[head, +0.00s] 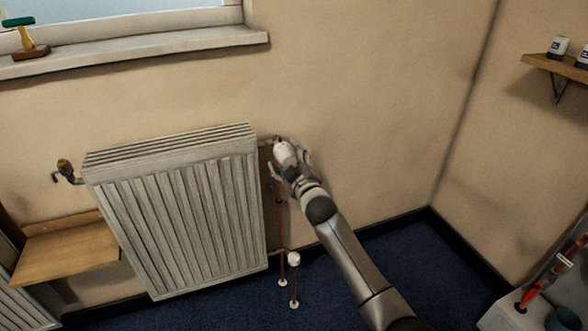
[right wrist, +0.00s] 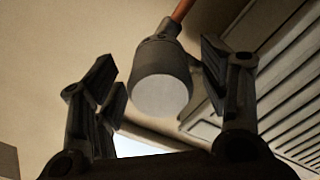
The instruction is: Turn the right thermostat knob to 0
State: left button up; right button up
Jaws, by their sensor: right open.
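A knob (right wrist: 162,85) with a dark grey body and a pale round face shows in the right wrist view, with a copper pipe (right wrist: 182,10) above it. My right gripper (right wrist: 160,62) is open, with one finger on each side of the knob. The left finger is clearly apart from it; the right finger is close, and I cannot tell if it touches. In the head view my right gripper (head: 288,157) is at the upper right corner of the radiator (head: 185,215) and mostly hides the fitting there. No scale marks are readable. My left gripper is not in view.
Another valve (head: 65,167) sits at the radiator's upper left. A white knob (head: 293,258) stands on pipework low at its right. A wooden shelf (head: 70,252) is at lower left, a window sill (head: 150,50) above. The wall right of the radiator is bare.

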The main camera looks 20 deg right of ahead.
jog(key=s, duration=1.1)
jog(key=shift+s+d, duration=0.2)
jog(key=shift+s, duration=0.15)
jog(key=s+f+m+g, duration=0.2)
jog(key=s+f+g, duration=0.2)
jog(key=s+f, duration=0.6)
jog(key=s+a+f+m+g, duration=0.15)
jog(key=s+f+g, duration=0.35)
jog(key=f, duration=0.8)
jog(key=s+f+m+g, duration=0.2)
jog(key=s+f, duration=0.7)
jog(key=f, duration=0.3)
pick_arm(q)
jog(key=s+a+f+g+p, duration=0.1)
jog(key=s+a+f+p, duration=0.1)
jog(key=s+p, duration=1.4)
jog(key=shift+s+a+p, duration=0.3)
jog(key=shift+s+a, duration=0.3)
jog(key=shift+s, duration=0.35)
pick_arm(e)
jog(key=s+d+f+g, duration=0.1)
jog(key=s+f+g, duration=0.2)
jog(key=s, duration=1.3)
jog(key=s+f+m+g, duration=0.1)
jog(key=s+f+g, duration=0.2)
jog(key=s, duration=1.3)
notch_tip(320, 180, down, 3)
jog(key=shift+d+r+h, duration=0.15)
jog(key=shift+d+h, duration=0.15)
jog(key=shift+d, duration=0.1)
